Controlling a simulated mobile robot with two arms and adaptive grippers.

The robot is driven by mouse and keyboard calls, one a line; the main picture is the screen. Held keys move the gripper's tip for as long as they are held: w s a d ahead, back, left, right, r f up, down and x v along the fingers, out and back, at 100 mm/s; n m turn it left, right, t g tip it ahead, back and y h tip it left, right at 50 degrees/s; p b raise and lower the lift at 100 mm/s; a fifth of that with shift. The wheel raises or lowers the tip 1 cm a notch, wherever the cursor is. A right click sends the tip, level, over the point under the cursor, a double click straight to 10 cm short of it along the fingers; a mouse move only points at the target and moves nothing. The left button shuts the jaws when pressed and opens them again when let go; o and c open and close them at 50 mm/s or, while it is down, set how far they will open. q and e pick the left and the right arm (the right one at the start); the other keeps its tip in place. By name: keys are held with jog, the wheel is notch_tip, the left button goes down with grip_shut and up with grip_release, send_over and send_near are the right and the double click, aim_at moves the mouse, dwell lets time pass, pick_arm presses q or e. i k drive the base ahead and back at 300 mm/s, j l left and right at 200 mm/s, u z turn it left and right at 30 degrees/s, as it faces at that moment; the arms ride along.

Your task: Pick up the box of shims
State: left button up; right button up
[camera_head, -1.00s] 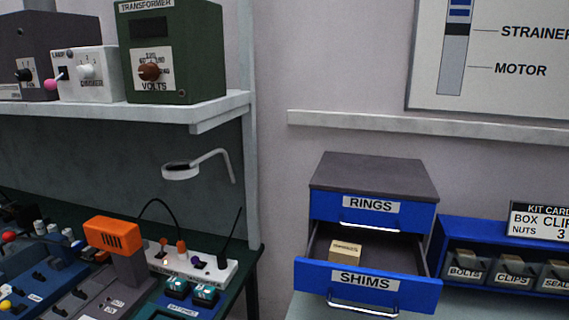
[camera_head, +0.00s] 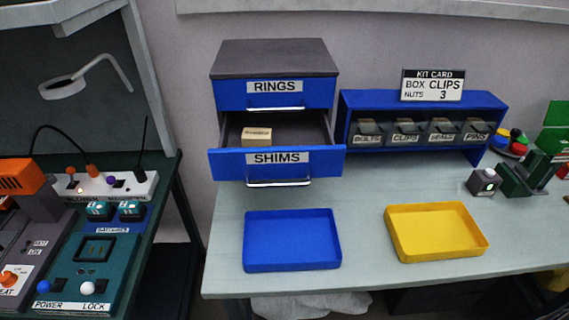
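The box of shims (camera_head: 256,136) is a small tan box with dark print on its upper part. It lies inside the open drawer labelled SHIMS (camera_head: 231,164), left of the drawer's middle. The drawer is blue-fronted with a silver handle and is pulled out below the shut RINGS drawer (camera_head: 228,95). The lower part of the box is hidden behind the drawer front. Neither of my grippers shows in the head view.
A blue tray (camera_head: 292,267) and a yellow tray (camera_head: 437,257) stand empty on the pale table (camera_head: 365,210). A blue rack (camera_head: 425,101) of labelled bins, with a kit card (camera_head: 433,85) on top, stands right of the drawers. A control bench (camera_head: 168,170) is at left.

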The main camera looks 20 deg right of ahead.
aim_at(251, 138)
jog(key=i+j+z, duration=0.1)
jog(key=j+z, duration=0.35)
jog(key=j, duration=0.3)
jog(key=j+z, duration=0.45)
jog(key=j, duration=0.3)
